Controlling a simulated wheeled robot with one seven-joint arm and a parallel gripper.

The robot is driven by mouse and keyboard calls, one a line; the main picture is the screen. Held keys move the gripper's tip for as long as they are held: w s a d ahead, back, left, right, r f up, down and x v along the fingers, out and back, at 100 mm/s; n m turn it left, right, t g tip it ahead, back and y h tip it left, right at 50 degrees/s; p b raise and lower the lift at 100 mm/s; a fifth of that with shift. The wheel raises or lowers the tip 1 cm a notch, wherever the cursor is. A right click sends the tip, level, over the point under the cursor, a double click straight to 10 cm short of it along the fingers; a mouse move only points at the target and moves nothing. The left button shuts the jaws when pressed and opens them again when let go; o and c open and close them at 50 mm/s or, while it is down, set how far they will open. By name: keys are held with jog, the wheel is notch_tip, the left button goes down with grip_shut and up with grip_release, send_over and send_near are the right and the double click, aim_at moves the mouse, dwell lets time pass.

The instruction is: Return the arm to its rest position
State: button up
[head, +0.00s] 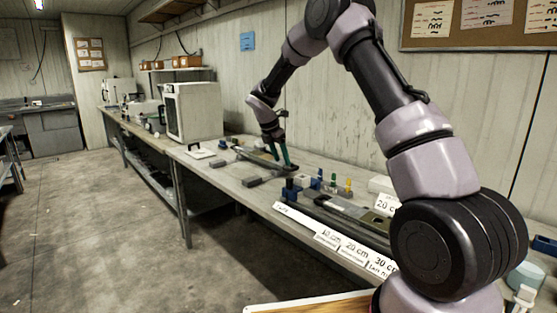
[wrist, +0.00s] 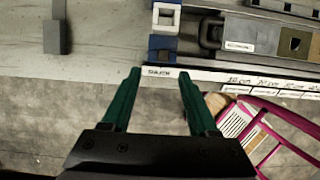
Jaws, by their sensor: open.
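My arm arches over the workbench (head: 232,178) in the head view, with its elbow at the top. My gripper (head: 280,160) is at the end of the arm, over the bench, pointing down. In the wrist view my gripper (wrist: 160,82) shows two green fingers spread apart with nothing between them. The fingertips lie over the bench's front edge in that picture, near a white label strip (wrist: 232,80).
Core liners and fittings (head: 325,200) lie along the bench. A white oven-like box (head: 193,110) stands farther left. A grey block with a bar (wrist: 56,36) lies on the bench. A magenta frame (wrist: 285,140) shows below the edge. The floor (head: 90,220) at left is clear.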

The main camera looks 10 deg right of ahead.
jog(key=s+d+r+m+t+y, duration=0.1)
jog(key=s+d+r+m, duration=0.3)
jog(key=s+r+m, duration=0.45)
jog(key=s+d+r+m+y, duration=0.25)
jog(key=s+r+m, duration=0.35)
jog(key=s+r, duration=0.45)
jog(key=s+d+r+m+t+y, duration=0.1)
jog(key=s+r+m, duration=0.1)
jog(key=s+m, duration=0.5)
jog(key=s+d+r+m+t+y, duration=0.1)
jog(key=s+m, duration=0.6)
jog(key=s, duration=0.7)
jog(key=shift+d+r+t, duration=0.3)
jog(key=shift+r+t, duration=0.25)
jog(key=shift+t, duration=0.25)
jog(key=shift+m, duration=0.25)
